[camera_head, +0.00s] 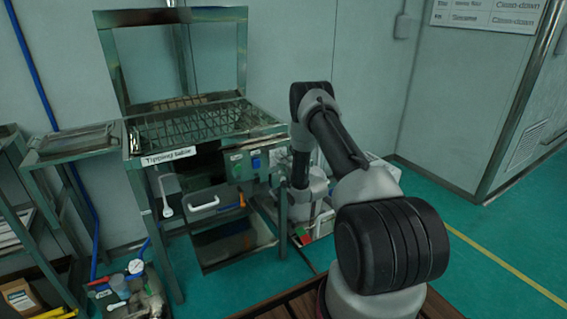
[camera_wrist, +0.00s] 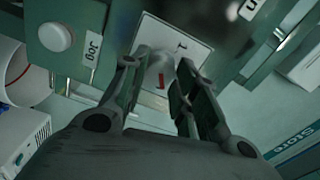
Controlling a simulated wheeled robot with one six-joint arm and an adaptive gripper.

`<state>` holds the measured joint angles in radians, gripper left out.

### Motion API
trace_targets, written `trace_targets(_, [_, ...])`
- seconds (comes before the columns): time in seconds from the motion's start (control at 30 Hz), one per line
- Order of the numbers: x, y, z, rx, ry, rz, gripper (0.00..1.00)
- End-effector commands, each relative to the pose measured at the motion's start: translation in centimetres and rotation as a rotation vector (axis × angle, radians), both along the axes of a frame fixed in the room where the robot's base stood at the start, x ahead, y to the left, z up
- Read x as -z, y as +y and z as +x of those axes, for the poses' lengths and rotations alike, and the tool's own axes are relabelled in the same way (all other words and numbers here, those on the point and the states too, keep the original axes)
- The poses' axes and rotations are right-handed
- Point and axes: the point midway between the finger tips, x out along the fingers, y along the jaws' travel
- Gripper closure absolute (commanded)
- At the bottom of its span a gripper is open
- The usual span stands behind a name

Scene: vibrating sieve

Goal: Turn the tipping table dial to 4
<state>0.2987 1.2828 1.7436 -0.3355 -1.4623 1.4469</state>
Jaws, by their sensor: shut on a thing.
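The tipping table (camera_head: 190,125) stands left of centre in the head view, with its name label on the front edge. A green control panel (camera_head: 243,166) hangs under its front right. In the wrist view, a pale dial (camera_wrist: 158,66) sits on a white plate (camera_wrist: 196,48), with a "1" on the plate and a red mark by the dial. My gripper (camera_wrist: 164,80) is shut on the dial, one finger on each side. The fingers hide part of the dial and plate, so other numbers do not show. In the head view my arm hides the gripper and dial.
A white round button (camera_wrist: 55,37) with a "Jog" label is left of the dial. A white drum-like container (camera_wrist: 20,75) is at the far left. A shelf unit (camera_head: 25,215) stands left of the table. Green floor (camera_head: 480,225) is clear at right.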

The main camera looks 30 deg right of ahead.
Motion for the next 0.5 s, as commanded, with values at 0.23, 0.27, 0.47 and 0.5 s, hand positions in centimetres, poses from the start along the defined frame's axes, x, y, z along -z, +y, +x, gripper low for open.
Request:
trace_targets(0.23, [0.10, -0.11, -0.05, 0.002, 0.005, 0.120, 0.94])
trace_targets(0.27, [0.10, -0.11, -0.05, 0.002, 0.005, 0.130, 0.94])
trace_targets(0.47, [0.12, -0.12, -0.05, 0.003, 0.007, 0.170, 0.94])
trace_targets(0.5, [0.13, -0.12, -0.06, 0.003, 0.008, 0.173, 0.94])
